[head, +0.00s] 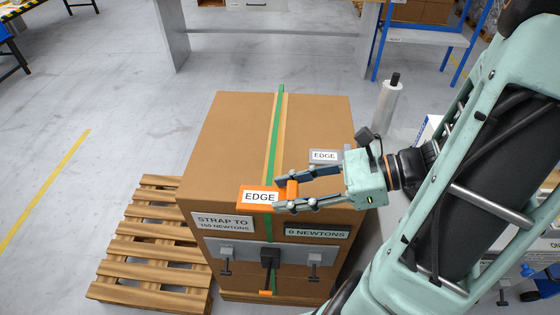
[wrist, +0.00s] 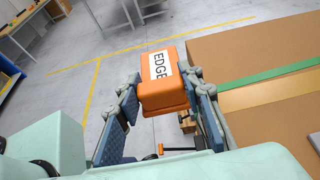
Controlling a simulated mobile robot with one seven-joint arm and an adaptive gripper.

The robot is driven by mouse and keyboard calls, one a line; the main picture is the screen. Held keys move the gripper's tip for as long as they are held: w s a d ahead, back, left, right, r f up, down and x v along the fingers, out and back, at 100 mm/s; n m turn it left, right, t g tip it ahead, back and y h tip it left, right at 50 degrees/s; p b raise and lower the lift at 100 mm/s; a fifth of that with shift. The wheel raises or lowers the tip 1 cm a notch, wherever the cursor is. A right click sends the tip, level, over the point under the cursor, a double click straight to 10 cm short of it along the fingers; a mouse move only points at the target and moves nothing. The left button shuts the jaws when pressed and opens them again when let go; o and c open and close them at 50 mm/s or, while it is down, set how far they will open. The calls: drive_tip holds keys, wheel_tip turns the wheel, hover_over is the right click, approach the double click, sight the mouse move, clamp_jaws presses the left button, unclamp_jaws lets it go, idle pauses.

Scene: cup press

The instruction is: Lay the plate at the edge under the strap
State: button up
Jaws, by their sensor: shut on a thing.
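The orange plate marked EDGE (head: 258,198) is held between the fingers of my gripper (head: 286,194), shut on it. In the head view it overlaps the carton's front top edge and hides part of the green strap (head: 275,135). In the wrist view the plate (wrist: 162,80) shows between both fingers, with floor behind it, left of the carton top. The strap (wrist: 268,74) runs over the carton (head: 225,130) towards the plate. Whether the plate touches the carton or strap I cannot tell.
A sign reads STRAP TO 150 NEWTONS (head: 223,222); a display reads 0 NEWTONS (head: 317,231). A black buckle-like block (head: 270,258) sits on a grey bar on the front face. A grey EDGE label (head: 325,156) lies on top. A wooden pallet (head: 150,250) stands left.

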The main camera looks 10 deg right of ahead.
drive_tip(key=w+f+b, duration=0.2)
drive_tip(key=w, duration=0.1)
drive_tip(key=w+d+f+b, duration=0.1)
drive_tip(key=w+f+b, duration=0.2)
drive_tip(key=w+d+f+b, duration=0.1)
drive_tip(key=w+f+b, duration=0.2)
drive_tip(key=shift+w, duration=0.25)
drive_tip(key=shift+w+d+f+b, duration=0.1)
drive_tip(key=shift+w+f+b, duration=0.05)
drive_tip(key=shift+f+b, duration=0.2)
drive_tip(key=f+b, duration=0.3)
drive_tip(key=b, duration=0.1)
drive_tip(key=shift+w+f, duration=0.15)
drive_tip(key=shift+w, duration=0.1)
drive_tip(key=shift+f, duration=0.15)
drive_tip(key=o, duration=1.1)
drive_tip(key=shift+o, duration=0.2)
